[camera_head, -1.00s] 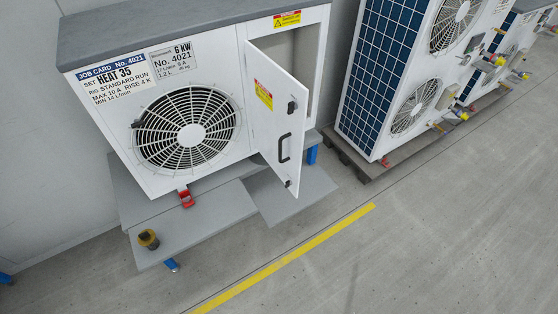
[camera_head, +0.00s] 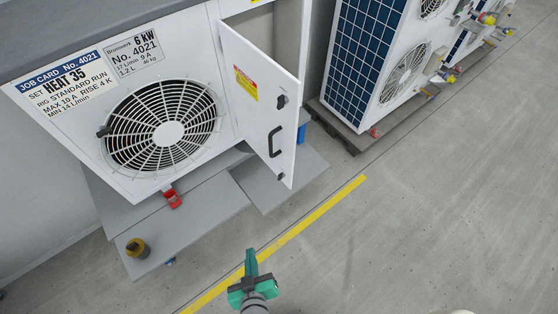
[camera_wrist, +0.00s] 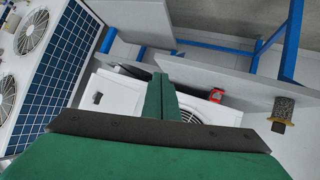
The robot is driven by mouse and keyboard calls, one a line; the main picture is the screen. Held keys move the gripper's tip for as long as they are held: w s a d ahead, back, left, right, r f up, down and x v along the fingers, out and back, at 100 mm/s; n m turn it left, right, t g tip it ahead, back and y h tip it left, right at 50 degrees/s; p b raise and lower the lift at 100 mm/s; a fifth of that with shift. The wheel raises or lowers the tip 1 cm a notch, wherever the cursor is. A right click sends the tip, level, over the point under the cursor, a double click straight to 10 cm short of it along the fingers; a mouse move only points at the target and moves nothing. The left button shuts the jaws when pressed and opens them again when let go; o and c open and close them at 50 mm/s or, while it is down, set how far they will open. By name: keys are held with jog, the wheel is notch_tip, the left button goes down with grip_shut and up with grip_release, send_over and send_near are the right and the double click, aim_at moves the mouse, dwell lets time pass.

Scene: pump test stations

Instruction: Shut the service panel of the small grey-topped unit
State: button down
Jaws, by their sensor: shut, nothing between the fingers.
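The small unit (camera_head: 110,185) is white with a grey top (camera_head: 60,38) and a round fan grille. Its service panel (camera_head: 258,100) is a white door, hinged on its left side and standing open, with a black handle (camera_head: 275,141) and a yellow warning label. Behind the panel the opening shows at its upper right. My gripper (camera_head: 251,262) is green, shut and empty, below and in front of the panel, apart from it. In the wrist view the shut fingers (camera_wrist: 161,98) point toward the unit, which appears rolled over.
A grey shelf (camera_head: 195,222) juts out under the unit, bearing a yellow-and-black item (camera_head: 137,248); a red part (camera_head: 172,198) sits by the unit's base. A larger unit with a blue fin grid (camera_head: 365,60) stands to the right. The floor beyond the yellow line (camera_head: 320,215) is clear.

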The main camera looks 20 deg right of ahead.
jog(key=w+d+r+m+h, duration=0.2)
jog(key=w+h, duration=0.2)
jog(key=w, duration=0.4)
jog(key=m+g+h, duration=0.5)
jog(key=m+h, duration=0.6)
jog(key=m, duration=0.2)
send_near(290, 155)
jog(key=x, duration=0.6)
jog(key=shift+w+d+f, duration=0.2)
